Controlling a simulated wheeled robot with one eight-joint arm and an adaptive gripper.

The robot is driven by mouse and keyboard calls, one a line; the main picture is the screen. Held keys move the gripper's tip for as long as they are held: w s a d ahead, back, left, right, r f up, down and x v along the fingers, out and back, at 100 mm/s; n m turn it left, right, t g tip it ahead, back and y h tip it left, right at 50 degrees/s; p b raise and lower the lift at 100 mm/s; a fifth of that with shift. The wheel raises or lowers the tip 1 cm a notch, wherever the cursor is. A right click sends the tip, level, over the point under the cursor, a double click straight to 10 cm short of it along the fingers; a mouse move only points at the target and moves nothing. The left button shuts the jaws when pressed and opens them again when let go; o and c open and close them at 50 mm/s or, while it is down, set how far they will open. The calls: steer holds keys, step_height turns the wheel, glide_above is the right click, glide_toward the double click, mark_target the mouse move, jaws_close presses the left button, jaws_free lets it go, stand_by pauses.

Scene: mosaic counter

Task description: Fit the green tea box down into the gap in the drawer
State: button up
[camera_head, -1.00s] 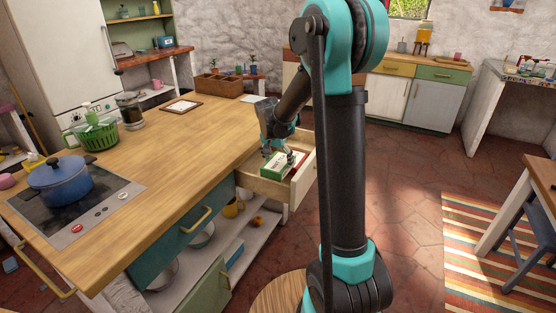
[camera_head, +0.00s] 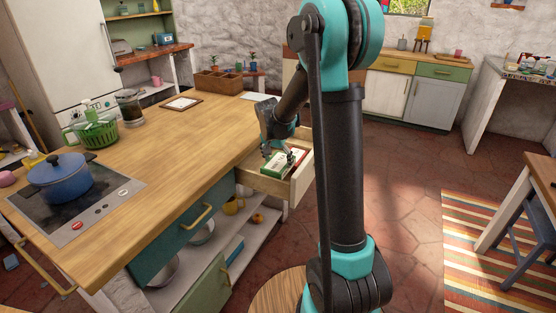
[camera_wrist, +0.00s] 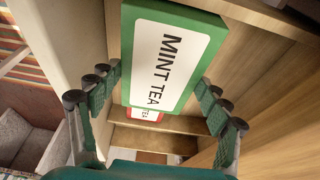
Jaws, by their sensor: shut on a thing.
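The green tea box (camera_wrist: 170,55), labelled "MINT TEA", lies between the two fingers of my gripper (camera_wrist: 158,100) in the wrist view. My gripper is shut on it. In the head view the green tea box (camera_head: 272,168) is at the open wooden drawer (camera_head: 272,186), with my gripper (camera_head: 276,150) above it. A red tea box (camera_wrist: 146,114) shows partly behind the green one; its red edge (camera_head: 299,156) also shows in the head view. The gap's floor is mostly hidden by the green box, and I cannot tell how deep the box sits.
The drawer's wooden wall (camera_wrist: 85,40) runs along the left of the wrist view. The wooden counter (camera_head: 170,140) lies left of the drawer, with a blue pot (camera_head: 62,182), a green basket (camera_head: 92,132) and a wooden crate (camera_head: 218,83) on it. Open floor lies to the right.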

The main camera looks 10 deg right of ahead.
steer(key=shift+f, duration=2.8)
stand_by(1.3)
steer(key=o, duration=1.3)
steer(key=v, duration=1.2)
steer(key=shift+s, duration=0.1)
steer(key=s+d+f+n, duration=0.2)
steer(key=s, duration=0.7)
steer(key=s+d+f+n+t+y, duration=0.1)
steer(key=s+d+f+n, duration=0.1)
steer(key=s, duration=0.7)
steer(key=s+d+f+n+y, duration=0.1)
steer(key=s+d+f+n, duration=0.1)
steer(key=s, duration=0.7)
steer(key=shift+d+f+n, duration=0.2)
steer(key=shift+f+n, duration=0.4)
steer(key=shift+f, duration=0.25)
